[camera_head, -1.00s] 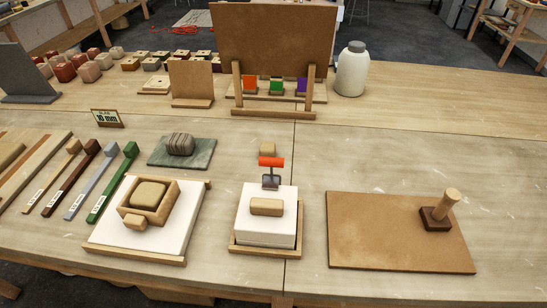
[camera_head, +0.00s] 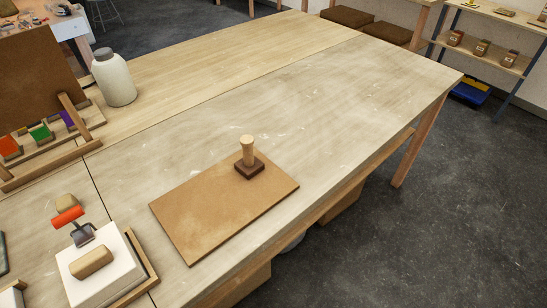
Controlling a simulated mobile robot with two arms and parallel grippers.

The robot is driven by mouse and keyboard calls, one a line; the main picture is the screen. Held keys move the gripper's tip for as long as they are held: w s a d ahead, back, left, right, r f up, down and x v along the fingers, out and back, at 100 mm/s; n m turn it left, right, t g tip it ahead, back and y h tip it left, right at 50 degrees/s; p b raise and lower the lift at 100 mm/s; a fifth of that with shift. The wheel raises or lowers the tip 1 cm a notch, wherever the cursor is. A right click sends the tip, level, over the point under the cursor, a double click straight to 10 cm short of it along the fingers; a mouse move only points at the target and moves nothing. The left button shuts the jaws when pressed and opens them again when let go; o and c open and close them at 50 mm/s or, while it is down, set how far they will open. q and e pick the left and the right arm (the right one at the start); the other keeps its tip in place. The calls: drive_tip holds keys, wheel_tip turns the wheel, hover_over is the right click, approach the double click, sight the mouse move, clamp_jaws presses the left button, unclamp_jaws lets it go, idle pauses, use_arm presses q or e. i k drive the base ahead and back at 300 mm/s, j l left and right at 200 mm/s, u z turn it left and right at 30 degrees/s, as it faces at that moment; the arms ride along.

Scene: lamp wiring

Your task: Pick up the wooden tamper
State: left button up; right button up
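The wooden tamper (camera_head: 248,158) stands upright on a brown board (camera_head: 205,215), near the board's far right corner. It has a light wood cylindrical handle and a dark square base. Nothing covers it. Neither of my grippers shows in the head view.
To the left, a white block stack in a wooden tray (camera_head: 149,264) holds a tan block (camera_head: 91,262), with a red-handled tool (camera_head: 68,217) just behind. A white jar (camera_head: 115,80) and an easel-like stand (camera_head: 75,117) are farther back. The table (camera_head: 330,100) is clear behind and right of the board.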

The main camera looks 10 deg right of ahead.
sight(248, 166)
drive_tip(key=k+l+u, duration=0.1)
drive_tip(key=u, duration=0.25)
drive_tip(key=k+u, duration=0.15)
drive_tip(key=u, duration=0.2)
drive_tip(key=k+u, duration=0.1)
drive_tip(key=u, duration=0.2)
drive_tip(key=k+l, duration=0.05)
